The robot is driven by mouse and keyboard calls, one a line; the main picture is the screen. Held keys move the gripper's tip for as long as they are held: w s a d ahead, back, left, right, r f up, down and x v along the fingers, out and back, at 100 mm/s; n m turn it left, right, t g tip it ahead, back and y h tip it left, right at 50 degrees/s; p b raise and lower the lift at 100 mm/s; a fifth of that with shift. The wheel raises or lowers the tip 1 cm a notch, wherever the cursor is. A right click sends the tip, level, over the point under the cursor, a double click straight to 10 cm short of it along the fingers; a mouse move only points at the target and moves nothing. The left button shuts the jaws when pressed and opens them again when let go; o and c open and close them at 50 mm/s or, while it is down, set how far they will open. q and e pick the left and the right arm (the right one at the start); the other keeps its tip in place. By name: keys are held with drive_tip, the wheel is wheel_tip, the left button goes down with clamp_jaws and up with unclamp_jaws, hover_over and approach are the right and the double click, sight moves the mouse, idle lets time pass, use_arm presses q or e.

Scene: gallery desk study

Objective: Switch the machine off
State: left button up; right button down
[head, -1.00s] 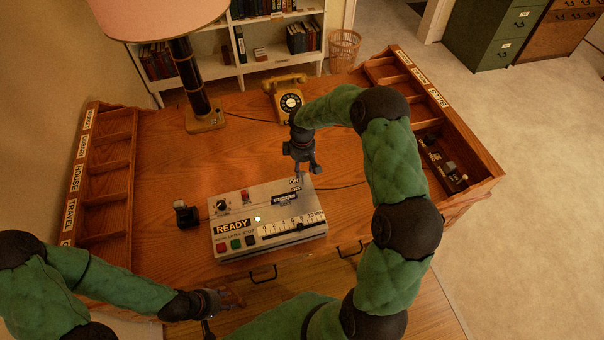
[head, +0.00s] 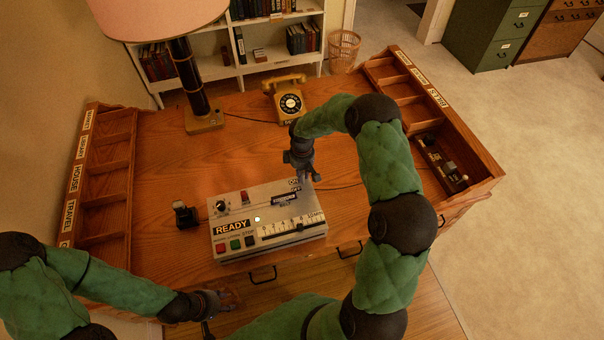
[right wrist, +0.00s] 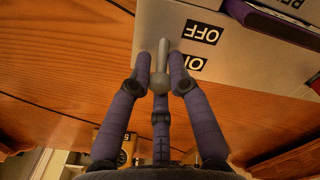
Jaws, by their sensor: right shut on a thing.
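The machine (head: 235,250) is a pale box on the desk with a READY label, coloured buttons, a dial and a slider scale. Its OFF label shows in the right wrist view (right wrist: 202,32), with the ON label partly hidden by a finger. A grey lever with a rounded end (right wrist: 162,58) stands beside these labels. My right gripper (right wrist: 161,72) is shut on the lever; in the head view it is at the machine's far right corner (head: 313,178). I cannot tell which label the lever points to. My left gripper (head: 232,302) is at the desk's front left, away from the machine; its jaws are unclear.
A yellow telephone (head: 288,100) stands behind my right gripper. A lamp (head: 203,121) stands at the back left, and a small black object (head: 185,214) is left of the machine. Labelled wooden compartments (head: 108,170) line both desk sides. The middle left of the desk is clear.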

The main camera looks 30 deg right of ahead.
sight(303, 180)
drive_tip(key=shift+s+f+t+b, duration=0.15)
drive_tip(key=shift+t+b, duration=0.25)
drive_tip(key=shift+b, duration=0.5)
drive_tip(key=s+t+b, duration=0.1)
drive_tip(key=t+b, duration=0.1)
drive_tip(key=b, duration=0.5)
drive_tip(key=t+h+b, duration=0.1)
drive_tip(key=t+b, duration=0.1)
drive_tip(key=b, duration=0.6)
drive_tip(key=s+t+b, duration=0.1)
drive_tip(key=t+b, duration=0.2)
drive_tip(key=b, duration=0.4)
drive_tip(key=shift+s+a+h+b, duration=0.3)
drive_tip(key=shift+a+h+b, duration=0.05)
drive_tip(key=shift+h+b, duration=0.05)
drive_tip(key=shift+s+t+b, duration=0.2)
drive_tip(key=shift+t+b, duration=0.3)
drive_tip(key=shift+b, duration=0.25)
drive_tip(key=shift+s+t+h+b, duration=0.15)
drive_tip(key=shift+t+h+b, duration=0.15)
drive_tip(key=shift+t+b, duration=0.2)
drive_tip(key=c, duration=1.1)
unclamp_jaws()
drive_tip(key=shift+a, duration=0.1)
drive_tip(key=shift+p, duration=0.3)
